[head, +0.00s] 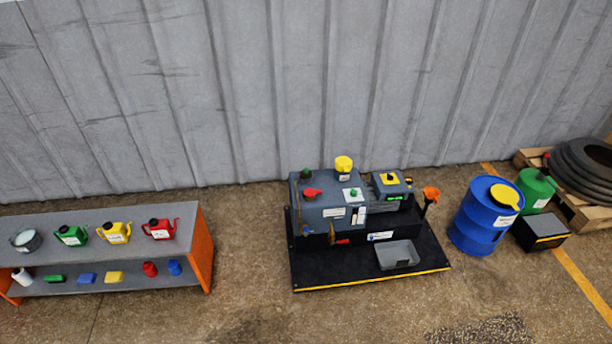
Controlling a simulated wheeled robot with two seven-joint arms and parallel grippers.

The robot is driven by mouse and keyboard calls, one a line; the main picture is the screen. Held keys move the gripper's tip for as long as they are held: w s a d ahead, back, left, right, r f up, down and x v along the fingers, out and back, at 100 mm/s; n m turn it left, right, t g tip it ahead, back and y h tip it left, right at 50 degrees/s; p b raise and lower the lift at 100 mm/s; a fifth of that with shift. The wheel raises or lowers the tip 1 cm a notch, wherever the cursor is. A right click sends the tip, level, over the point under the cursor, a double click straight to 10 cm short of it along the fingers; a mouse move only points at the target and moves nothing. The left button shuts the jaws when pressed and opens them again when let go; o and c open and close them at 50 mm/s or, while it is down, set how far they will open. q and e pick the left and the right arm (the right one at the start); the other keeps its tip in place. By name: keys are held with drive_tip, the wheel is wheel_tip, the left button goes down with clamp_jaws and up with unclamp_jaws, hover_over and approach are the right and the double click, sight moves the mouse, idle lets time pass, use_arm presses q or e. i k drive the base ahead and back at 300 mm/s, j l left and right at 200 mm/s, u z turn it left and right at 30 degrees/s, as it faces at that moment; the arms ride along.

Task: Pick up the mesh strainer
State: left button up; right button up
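I cannot pick out the mesh strainer with certainty. A small grey round open vessel with a pale inside (26,239) stands at the left end of the shelf's top board; at this size I cannot tell whether it is a strainer or a bucket. An orange funnel-shaped piece (431,194) stands upright at the right side of the machine. Neither of my grippers is in view.
The grey shelf (190,225) with orange ends holds green, yellow and red cans and small items below. A dark machine (325,208) stands on a black base (325,272) with a grey tray (397,255). A blue drum (480,222) is right. Floor between is clear.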

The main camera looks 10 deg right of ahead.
sight(305, 174)
drive_tip(key=u, duration=1.65)
drive_tip(key=z, duration=1.9)
drive_tip(key=i+l+z, duration=0.2)
drive_tip(key=i+l, duration=0.85)
drive_tip(key=i, duration=0.1)
